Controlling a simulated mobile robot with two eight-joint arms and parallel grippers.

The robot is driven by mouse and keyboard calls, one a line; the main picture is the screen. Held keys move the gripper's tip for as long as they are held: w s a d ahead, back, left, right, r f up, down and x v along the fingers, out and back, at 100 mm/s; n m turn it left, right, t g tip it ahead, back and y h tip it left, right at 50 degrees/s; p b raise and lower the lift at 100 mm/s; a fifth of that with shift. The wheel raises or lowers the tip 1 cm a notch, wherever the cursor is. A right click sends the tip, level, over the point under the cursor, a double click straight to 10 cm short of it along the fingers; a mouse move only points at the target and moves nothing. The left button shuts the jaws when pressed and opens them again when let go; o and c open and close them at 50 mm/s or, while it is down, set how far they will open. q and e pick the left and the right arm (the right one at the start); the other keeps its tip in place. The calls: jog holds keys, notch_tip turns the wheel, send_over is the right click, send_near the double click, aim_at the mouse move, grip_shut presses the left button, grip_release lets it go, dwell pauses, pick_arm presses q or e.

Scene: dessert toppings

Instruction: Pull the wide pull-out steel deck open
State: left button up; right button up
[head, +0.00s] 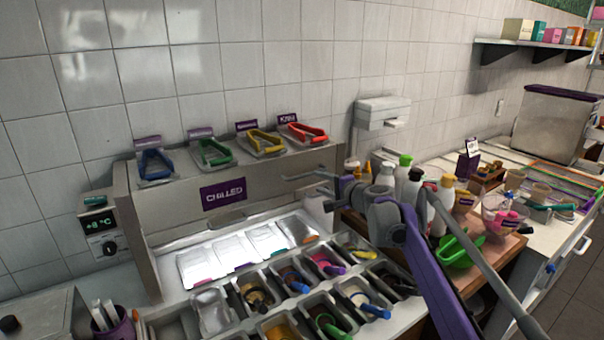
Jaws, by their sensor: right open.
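My right gripper (308,191) reaches in from the lower right on a purple and grey arm. Its grey fingers point left, spread apart and empty, in front of the steel chilled unit. My left gripper is not in view. I cannot single out the wide pull-out steel deck with certainty. The steel topping counter (420,308) holds several pans and shows below the gripper; its front edge is mostly out of frame or behind my arm. A pale front with a bar handle (583,245) shows at the far right, looking closed, well away from the gripper.
A chilled unit (258,190) with several coloured tongs on top stands at the back. A purple cup (118,326) stands lower left. Floor (585,300) is free at lower right.

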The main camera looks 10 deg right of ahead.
aim_at(304, 176)
jog(key=p+x, duration=0.1)
jog(key=x, duration=0.3)
jog(key=p+x, duration=0.1)
jog(key=x, duration=0.4)
jog(key=shift+a+r, duration=0.2)
jog(key=shift+w+a+f, duration=0.25)
jog(key=shift+w, duration=0.3)
grip_shut()
dwell(0.8)
